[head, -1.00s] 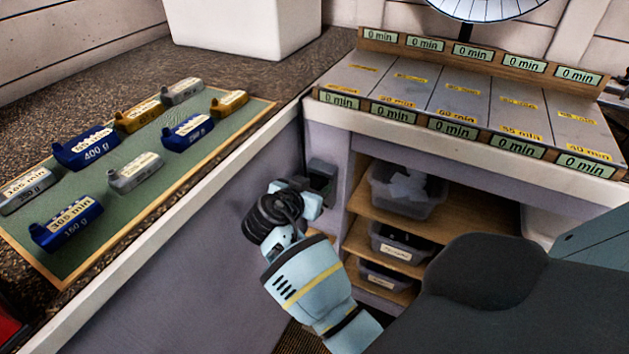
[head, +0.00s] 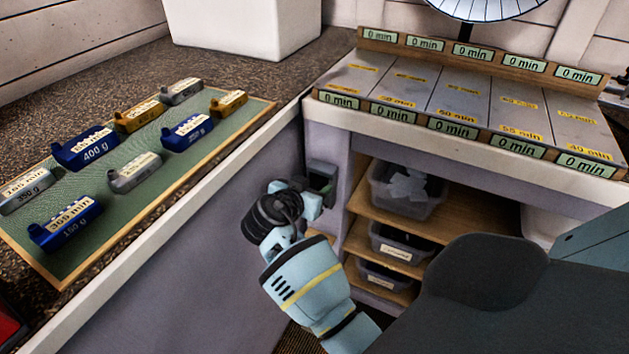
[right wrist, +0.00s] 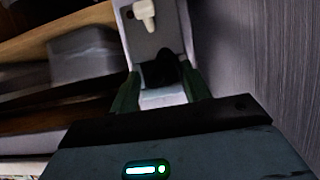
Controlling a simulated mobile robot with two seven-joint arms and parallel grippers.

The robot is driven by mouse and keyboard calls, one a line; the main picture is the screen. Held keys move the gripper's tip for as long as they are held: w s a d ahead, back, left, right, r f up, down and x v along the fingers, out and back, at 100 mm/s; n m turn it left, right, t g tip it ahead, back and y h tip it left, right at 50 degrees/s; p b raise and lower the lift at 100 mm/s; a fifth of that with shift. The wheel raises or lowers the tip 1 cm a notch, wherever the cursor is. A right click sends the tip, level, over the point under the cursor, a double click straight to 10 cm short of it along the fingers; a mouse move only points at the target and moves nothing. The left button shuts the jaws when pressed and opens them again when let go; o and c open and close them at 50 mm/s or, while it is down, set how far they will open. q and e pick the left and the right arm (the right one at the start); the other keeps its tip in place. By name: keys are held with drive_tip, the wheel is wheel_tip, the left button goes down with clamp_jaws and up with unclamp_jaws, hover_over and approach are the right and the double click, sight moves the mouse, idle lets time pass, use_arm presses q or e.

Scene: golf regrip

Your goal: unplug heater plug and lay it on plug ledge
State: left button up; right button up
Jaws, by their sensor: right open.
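My right gripper (head: 310,204) is in front of a dark socket box (head: 322,177) on the side of the bench. In the right wrist view the two fingers (right wrist: 161,88) stand apart, pointing at a grey plate (right wrist: 152,45). A black plug-like piece (right wrist: 165,68) shows between the fingertips; I cannot tell if they touch it. A white plug-like piece (right wrist: 145,12) sits higher on the plate. Which piece is the heater plug is not clear. I cannot pick out the plug ledge for certain. My left gripper is out of view.
Wooden shelves (head: 362,205) with plastic bins (head: 405,195) are right of the box. A grey wall runs close on the right in the right wrist view. Above are a green mat (head: 125,205) with labelled weights and a bench rack (head: 450,95) with "0 min" tags.

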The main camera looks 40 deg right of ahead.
clamp_jaws()
drive_tip(key=shift+s+a, duration=0.4)
drive_tip(key=shift+a, duration=0.5)
drive_tip(key=shift+s+a, duration=0.35)
drive_tip(key=shift+a, duration=0.6)
drive_tip(key=shift+s+a, duration=0.4)
drive_tip(key=shift+a, duration=0.5)
